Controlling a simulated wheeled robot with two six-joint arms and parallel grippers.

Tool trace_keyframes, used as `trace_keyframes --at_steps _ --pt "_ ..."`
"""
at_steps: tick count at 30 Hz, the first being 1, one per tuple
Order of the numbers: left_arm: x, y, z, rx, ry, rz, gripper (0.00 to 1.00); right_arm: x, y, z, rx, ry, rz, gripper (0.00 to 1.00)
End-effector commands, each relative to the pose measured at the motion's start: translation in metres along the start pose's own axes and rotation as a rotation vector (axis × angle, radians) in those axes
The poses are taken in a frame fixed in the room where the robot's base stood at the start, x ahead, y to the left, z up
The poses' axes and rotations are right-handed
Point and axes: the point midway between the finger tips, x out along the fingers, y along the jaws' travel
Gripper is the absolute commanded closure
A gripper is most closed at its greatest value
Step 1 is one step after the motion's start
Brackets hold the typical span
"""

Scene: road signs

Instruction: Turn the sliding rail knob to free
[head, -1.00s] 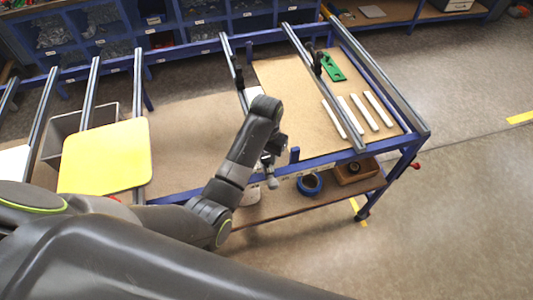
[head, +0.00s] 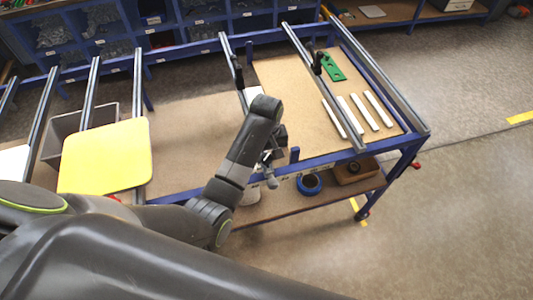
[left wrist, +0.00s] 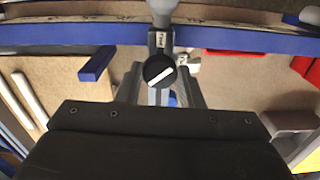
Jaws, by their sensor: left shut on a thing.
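The round black knob (left wrist: 159,72) shows in the left wrist view, on a grey rail piece at the blue table edge. Its white line is tilted, from lower left to upper right. A small white label (left wrist: 161,40) is above the knob and another (left wrist: 191,61) is to its right; their lettering is too small to read surely. My left gripper (left wrist: 160,82) is shut on the knob, with a grey finger at each side. In the head view my left gripper (head: 272,152) is at the table's front edge, and the arm hides the knob. My right gripper is not in view.
A yellow sign plate (head: 105,157) lies on the rails at left. White strips (head: 357,115) and a green part (head: 332,67) lie on the board. A blue roll (head: 309,184) is on the lower shelf.

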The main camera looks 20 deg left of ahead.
Motion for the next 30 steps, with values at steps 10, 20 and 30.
trace_keyframes --at_steps 10,20,30 --pt "-0.0009 0.0003 -0.0010 -0.330 0.004 0.002 0.89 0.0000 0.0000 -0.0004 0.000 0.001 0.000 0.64" --pt "-0.0010 0.0001 -0.0011 -0.614 0.004 0.002 0.89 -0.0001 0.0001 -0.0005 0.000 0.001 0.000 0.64" --pt "-0.0010 0.0000 -0.0012 -0.795 0.004 0.002 0.89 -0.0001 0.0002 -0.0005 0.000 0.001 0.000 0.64"
